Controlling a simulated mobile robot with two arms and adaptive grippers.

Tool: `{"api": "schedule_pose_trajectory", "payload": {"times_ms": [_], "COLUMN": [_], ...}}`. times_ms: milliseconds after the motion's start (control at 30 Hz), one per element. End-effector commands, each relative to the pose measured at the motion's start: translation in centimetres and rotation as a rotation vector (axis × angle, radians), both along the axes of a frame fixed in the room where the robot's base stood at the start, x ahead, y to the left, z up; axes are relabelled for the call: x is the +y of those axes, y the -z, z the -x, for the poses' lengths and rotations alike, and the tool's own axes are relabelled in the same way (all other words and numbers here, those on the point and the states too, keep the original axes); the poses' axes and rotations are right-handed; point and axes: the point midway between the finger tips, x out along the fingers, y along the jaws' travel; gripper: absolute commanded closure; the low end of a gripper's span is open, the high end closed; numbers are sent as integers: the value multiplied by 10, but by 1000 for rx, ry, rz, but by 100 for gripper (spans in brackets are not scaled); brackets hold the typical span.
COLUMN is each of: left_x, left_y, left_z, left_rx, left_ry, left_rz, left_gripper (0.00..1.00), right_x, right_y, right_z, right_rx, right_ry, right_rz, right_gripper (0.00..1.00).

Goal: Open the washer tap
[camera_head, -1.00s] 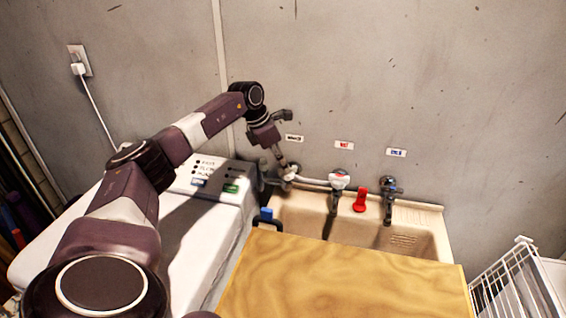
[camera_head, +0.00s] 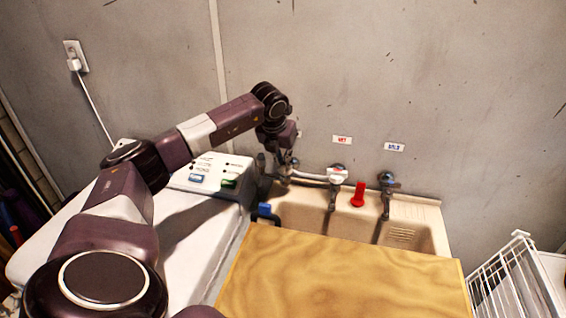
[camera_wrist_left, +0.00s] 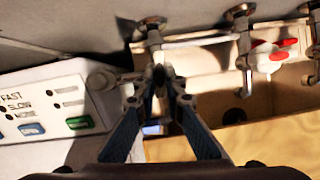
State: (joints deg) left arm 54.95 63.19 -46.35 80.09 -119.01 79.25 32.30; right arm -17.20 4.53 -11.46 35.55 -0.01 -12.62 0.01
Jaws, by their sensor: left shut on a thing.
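The washer tap (camera_wrist_left: 153,36) is the leftmost of three taps on the wall above the sink. In the wrist view its pipe comes down from a round wall flange to between my fingertips. My left gripper (camera_wrist_left: 160,82) is shut on the tap's handle, which the fingers mostly hide. In the head view my left gripper (camera_head: 277,170) is at the sink's back left corner, and my wrist covers most of the tap. My right gripper is not in view.
A white washer (camera_head: 205,270) stands left of the beige sink (camera_head: 425,222). The hot tap (camera_head: 335,180) and cold tap (camera_head: 386,188) are to the right, with a red object (camera_head: 358,195) between them. A wooden board (camera_head: 345,280) covers the sink's front. A white rack (camera_head: 505,275) stands at right.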

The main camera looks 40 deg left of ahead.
Motion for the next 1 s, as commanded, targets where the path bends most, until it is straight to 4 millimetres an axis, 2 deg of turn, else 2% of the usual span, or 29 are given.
{"api": "schedule_pose_trajectory", "payload": {"times_ms": [33,300,800,833,1000], "left_x": [-3,-4,-4,-4,-3], "left_y": [5,5,5,5,4], "left_z": [2,1,1,1,1], "left_rx": [10,12,12,12,10], "left_ry": [-20,-108,-130,-130,-129], "left_rz": [4,3,5,5,4], "left_gripper": [100,100,100,89,72], "right_x": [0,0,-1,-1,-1], "right_y": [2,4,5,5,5], "right_z": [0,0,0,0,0], "right_rx": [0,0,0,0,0], "right_ry": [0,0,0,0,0], "right_rz": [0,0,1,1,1], "right_gripper": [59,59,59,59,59]}}
